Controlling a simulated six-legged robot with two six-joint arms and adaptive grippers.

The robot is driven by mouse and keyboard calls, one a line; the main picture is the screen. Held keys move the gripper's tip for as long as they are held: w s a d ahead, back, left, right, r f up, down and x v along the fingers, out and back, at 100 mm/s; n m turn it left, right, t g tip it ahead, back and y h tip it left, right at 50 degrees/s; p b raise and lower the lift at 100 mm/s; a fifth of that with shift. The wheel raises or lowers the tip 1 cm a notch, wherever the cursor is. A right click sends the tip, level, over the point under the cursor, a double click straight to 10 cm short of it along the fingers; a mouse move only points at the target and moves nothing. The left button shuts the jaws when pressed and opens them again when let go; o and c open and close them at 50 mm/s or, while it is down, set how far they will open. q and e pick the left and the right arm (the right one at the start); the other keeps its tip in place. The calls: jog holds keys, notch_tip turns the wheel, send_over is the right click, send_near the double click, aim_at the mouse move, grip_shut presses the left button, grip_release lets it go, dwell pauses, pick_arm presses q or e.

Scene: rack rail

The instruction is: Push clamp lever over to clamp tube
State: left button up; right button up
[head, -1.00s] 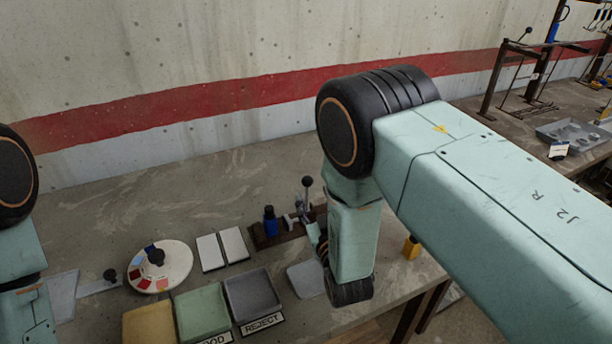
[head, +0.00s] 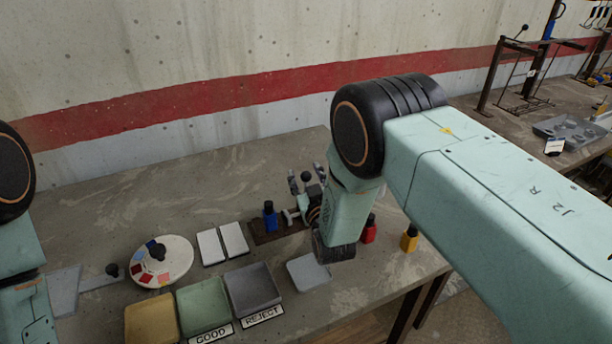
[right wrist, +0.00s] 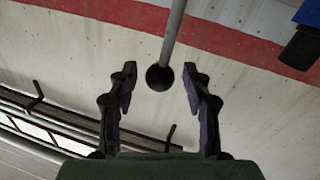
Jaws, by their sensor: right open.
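The clamp stands on a dark base (head: 262,238) on the bench, with a blue tube (head: 270,218) with a dark cap upright at its left. The lever's black ball knob (head: 306,177) shows between the fingers of my right gripper (head: 305,181). In the right wrist view the grey lever rod (right wrist: 174,30) comes down from the top edge. Its black ball (right wrist: 160,78) lies between the two open fingertips (right wrist: 160,72), with a gap on each side. The tube shows at the top right (right wrist: 310,14). My right forearm hides part of the clamp. My left gripper is out of view.
Two white blocks (head: 222,243), a round dial (head: 161,262), yellow, green and grey trays (head: 252,290) and a pale plate (head: 308,272) lie around the clamp. Red (head: 369,229) and yellow (head: 409,238) bottles stand right of my forearm. The bench behind is clear.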

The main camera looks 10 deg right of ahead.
jog(key=shift+c, duration=0.4)
jog(key=shift+w+f, duration=0.3)
jog(key=shift+w, duration=0.05)
jog(key=c, duration=0.5)
jog(key=shift+s+r, duration=0.1)
grip_shut()
